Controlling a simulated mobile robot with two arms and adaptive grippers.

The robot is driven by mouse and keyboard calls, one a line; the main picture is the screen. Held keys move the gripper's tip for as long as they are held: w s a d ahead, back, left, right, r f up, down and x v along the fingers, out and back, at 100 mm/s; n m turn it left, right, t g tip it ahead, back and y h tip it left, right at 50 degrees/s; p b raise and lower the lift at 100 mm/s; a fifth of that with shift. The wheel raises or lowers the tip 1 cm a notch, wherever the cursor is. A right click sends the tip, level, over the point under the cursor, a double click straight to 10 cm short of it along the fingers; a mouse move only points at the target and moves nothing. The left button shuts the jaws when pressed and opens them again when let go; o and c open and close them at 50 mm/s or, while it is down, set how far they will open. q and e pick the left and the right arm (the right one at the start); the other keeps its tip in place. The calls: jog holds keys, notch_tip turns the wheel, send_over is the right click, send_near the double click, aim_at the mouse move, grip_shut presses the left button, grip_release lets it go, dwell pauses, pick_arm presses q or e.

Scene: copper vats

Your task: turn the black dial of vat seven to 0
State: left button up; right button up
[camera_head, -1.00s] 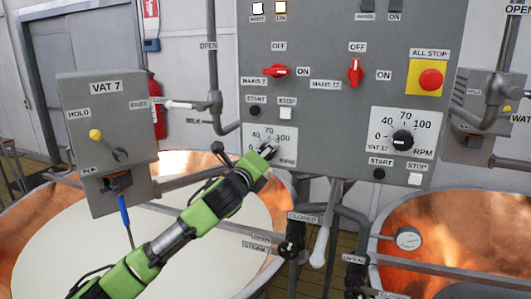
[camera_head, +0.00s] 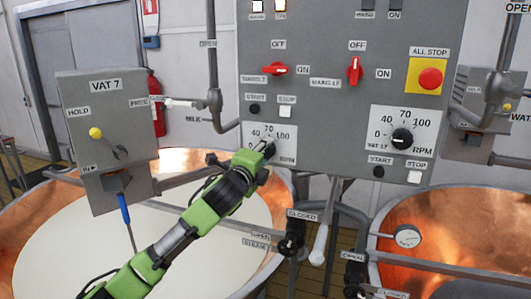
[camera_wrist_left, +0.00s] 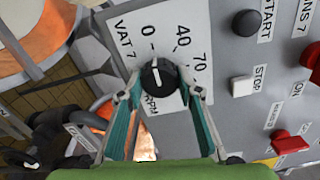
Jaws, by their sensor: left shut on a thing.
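The black dial of vat seven (camera_wrist_left: 158,77) sits on a white scale plate (camera_wrist_left: 176,32) marked VAT 7, 0, 40, 70. Its white pointer mark faces roughly toward the 0 in the left wrist view. My left gripper (camera_wrist_left: 160,92) has its two fingers on either side of the dial and is shut on it. In the head view, the left gripper (camera_head: 266,150) reaches the vat seven plate (camera_head: 284,134) from below left and mostly hides the dial. My right gripper is not in view.
The grey panel (camera_head: 325,120) also carries red switches (camera_head: 276,69), a start button (camera_head: 254,109), a stop button (camera_head: 285,111), a red all-stop button (camera_head: 430,78) and the vat 17 dial (camera_head: 402,138). Copper vats (camera_head: 455,230) and pipes stand below. Open air lies in front of the panel.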

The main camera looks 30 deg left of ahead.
pick_arm(q)
jog(key=o, duration=1.1)
jog(key=v, duration=1.2)
